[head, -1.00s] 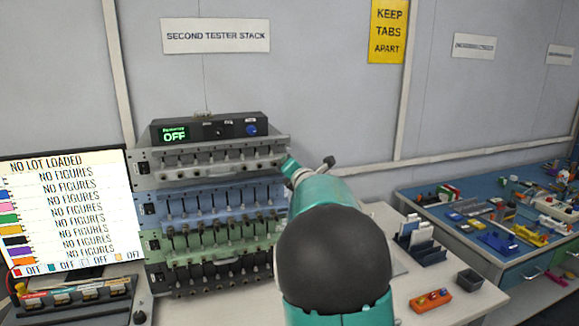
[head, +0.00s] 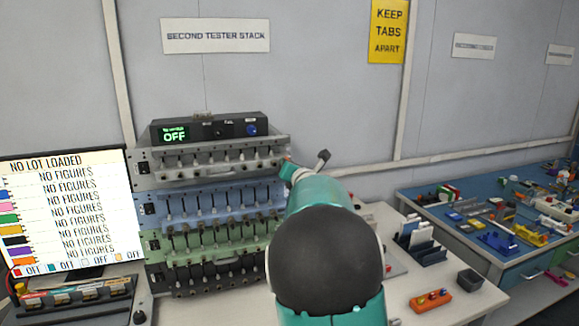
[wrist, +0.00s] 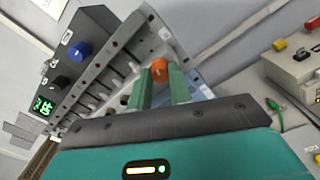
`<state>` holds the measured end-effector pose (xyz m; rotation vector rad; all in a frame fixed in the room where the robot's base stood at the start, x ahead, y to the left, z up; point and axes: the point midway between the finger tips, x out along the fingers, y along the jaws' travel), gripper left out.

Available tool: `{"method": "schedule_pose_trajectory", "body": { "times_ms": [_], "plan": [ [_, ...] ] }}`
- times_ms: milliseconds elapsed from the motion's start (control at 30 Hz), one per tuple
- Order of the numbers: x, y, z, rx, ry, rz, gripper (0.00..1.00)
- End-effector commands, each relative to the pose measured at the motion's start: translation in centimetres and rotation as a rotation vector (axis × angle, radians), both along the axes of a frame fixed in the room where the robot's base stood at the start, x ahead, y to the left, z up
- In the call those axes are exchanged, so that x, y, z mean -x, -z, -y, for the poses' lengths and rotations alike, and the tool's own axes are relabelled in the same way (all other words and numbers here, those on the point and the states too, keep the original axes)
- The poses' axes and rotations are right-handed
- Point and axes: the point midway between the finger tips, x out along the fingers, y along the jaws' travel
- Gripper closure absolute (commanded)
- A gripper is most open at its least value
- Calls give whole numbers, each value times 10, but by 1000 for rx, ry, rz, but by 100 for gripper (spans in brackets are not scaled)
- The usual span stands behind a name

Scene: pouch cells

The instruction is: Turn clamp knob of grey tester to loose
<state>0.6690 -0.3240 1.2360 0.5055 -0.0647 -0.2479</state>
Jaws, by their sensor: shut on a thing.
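The grey tester (head: 215,172) is the top tier of the stack, with a row of clips along its front. In the wrist view its front panel (wrist: 115,80) runs diagonally. An orange clamp knob (wrist: 158,67) with a pale mark sits at the panel's end. My gripper (wrist: 163,80) has its two green fingers on either side of the knob, shut on it. In the head view my gripper (head: 288,168) is at the right end of the grey tester. My arm hides part of the stack's right side there.
A black unit (head: 207,127) reading OFF sits on top of the stack. Blue (head: 180,200) and green (head: 160,245) tiers lie below the grey one. A monitor (head: 65,210) stands at left. An orange block (head: 430,300) and dark bin (head: 470,280) are at right.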

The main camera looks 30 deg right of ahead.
Motion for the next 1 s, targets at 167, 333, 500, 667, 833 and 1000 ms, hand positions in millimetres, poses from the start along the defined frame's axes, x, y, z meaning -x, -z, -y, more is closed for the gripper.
{"method": "schedule_pose_trajectory", "body": {
  "times_ms": [167,333,500,667,833,1000],
  "plan": [
    [0,1,0,-1,0,-1,58],
    [0,0,0,-1,0,-1,58],
    [4,0,-1,-1,0,0,58],
    [21,-1,-6,-2,0,1,58],
    [52,-1,-14,-4,0,2,58],
    [83,-1,-22,-4,0,2,58]
  ]
}}
